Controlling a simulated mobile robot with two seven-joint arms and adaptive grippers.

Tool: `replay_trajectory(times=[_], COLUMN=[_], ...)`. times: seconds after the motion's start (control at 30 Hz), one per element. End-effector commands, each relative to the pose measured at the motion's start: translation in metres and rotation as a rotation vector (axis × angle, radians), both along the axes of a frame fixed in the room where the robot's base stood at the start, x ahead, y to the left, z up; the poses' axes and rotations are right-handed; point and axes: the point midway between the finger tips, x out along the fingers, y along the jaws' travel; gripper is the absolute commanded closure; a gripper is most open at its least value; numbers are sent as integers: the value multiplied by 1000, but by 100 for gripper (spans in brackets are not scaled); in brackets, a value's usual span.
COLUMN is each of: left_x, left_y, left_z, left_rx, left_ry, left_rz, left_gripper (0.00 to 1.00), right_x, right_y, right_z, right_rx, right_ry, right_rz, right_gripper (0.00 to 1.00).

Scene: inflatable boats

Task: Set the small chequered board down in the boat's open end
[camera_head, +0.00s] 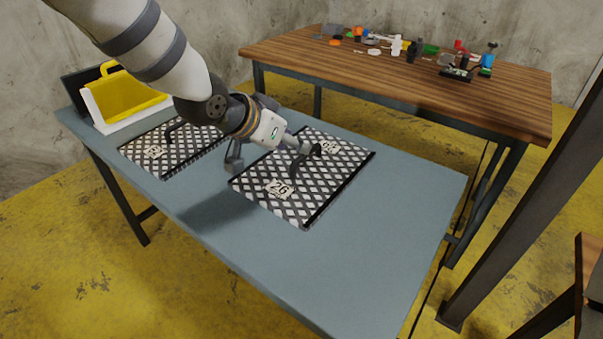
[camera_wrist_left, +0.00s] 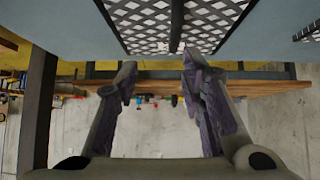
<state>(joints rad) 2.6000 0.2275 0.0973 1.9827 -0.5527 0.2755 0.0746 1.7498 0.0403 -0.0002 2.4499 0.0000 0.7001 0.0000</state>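Two black-and-white chequered boards with dark handles lie flat on the blue-grey table. The left board (camera_head: 153,154) looks smaller and is partly hidden behind my arm. The right board (camera_head: 325,180) carries a "26" label. My left gripper (camera_head: 272,155) is over the left part of the right board, near its handle (camera_head: 295,166). In the left wrist view, its fingers (camera_wrist_left: 157,85) are apart with nothing between them. One board (camera_wrist_left: 215,20) and its handle are ahead of the fingers, and another board's edge (camera_wrist_left: 308,30) shows at the right. I cannot identify a boat. My right gripper is out of view.
A yellow object with a handle (camera_head: 125,98) stands in a white holder at the table's far left corner. A wooden table (camera_head: 400,82) behind holds several small coloured items. The blue-grey table's (camera_head: 375,235) front and right parts are clear.

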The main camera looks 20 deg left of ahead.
Motion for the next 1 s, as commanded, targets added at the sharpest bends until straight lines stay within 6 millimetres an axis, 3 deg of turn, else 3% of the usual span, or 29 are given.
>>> replay_trajectory(times=[0.1, 0.3, 0.47, 0.7, 1.0], left_x=[6, 33, 48, 77, 84], left_y=[8, -2, -6, -9, -12], left_z=[0, -39, -52, -85, -85], left_rx=[26, 29, 25, 25, 25], left_ry=[24, 39, 34, 34, 27], left_rz=[18, 18, 19, 18, 18], left_gripper=[64, 64, 64, 64, 64], right_x=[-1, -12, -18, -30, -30], right_y=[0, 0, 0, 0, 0], right_z=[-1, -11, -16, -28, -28], right_rx=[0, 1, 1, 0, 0], right_ry=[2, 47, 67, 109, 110], right_rz=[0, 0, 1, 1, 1], right_gripper=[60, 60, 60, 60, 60])
